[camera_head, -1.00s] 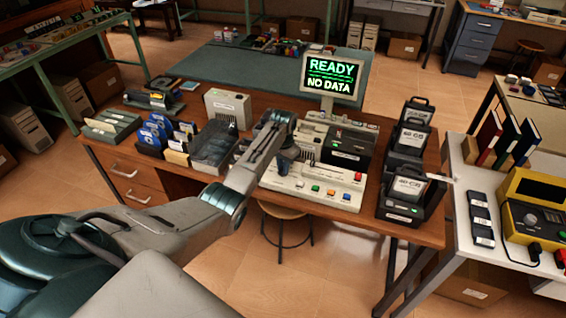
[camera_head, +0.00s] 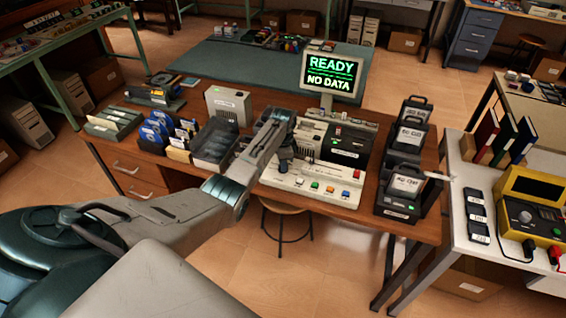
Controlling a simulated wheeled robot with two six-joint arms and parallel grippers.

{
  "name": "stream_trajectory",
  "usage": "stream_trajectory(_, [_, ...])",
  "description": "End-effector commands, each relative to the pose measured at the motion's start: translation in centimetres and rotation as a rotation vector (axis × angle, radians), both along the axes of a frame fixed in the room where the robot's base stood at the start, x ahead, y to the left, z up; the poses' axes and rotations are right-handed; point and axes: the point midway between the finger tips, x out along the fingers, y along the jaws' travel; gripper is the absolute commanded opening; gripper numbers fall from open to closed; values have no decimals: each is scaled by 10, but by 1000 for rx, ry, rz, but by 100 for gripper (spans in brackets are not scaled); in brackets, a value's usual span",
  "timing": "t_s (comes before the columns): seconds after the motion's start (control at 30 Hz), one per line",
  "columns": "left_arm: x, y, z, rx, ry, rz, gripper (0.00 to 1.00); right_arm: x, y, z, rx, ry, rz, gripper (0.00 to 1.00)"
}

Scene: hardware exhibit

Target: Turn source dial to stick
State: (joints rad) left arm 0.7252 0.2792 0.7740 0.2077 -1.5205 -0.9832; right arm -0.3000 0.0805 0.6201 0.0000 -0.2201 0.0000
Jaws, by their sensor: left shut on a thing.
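A cream control panel (camera_head: 318,189) with several coloured buttons lies at the front of the wooden desk, below a monitor (camera_head: 333,75) that reads "READY NO DATA". My left arm reaches in from the left, and my left gripper (camera_head: 284,163) is at the panel's left end, pointing down. It is shut on a small dark part there, which I take to be the source dial; the gripper hides most of it. Any dial marking is too small to read. My right gripper is not in view.
Behind the panel stands a drive unit (camera_head: 345,147). Cartridges in black holders (camera_head: 400,185) stand to its right. Disk boxes (camera_head: 165,135) and a dark tray (camera_head: 213,147) are at the left. A yellow meter (camera_head: 530,210) sits on the white table.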

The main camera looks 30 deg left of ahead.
Motion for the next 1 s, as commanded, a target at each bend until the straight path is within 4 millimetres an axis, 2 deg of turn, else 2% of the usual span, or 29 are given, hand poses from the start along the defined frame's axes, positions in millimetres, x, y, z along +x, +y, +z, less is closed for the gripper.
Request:
stream_trajectory(0.57, [2, 0, 2, -1, -6, -28, 0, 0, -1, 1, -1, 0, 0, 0])
stream_trajectory(0.6, [2, 0, 2, -1, -6, -28, 21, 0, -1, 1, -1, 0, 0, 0])
stream_trajectory(0.67, [2, 0, 2, 0, -6, -28, 33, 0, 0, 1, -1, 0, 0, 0])
stream_trajectory(0.7, [2, 0, 2, -1, -5, -28, 35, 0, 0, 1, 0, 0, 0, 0])
stream_trajectory(1.0, [1, 0, 3, 0, -3, -27, 35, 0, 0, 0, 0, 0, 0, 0])
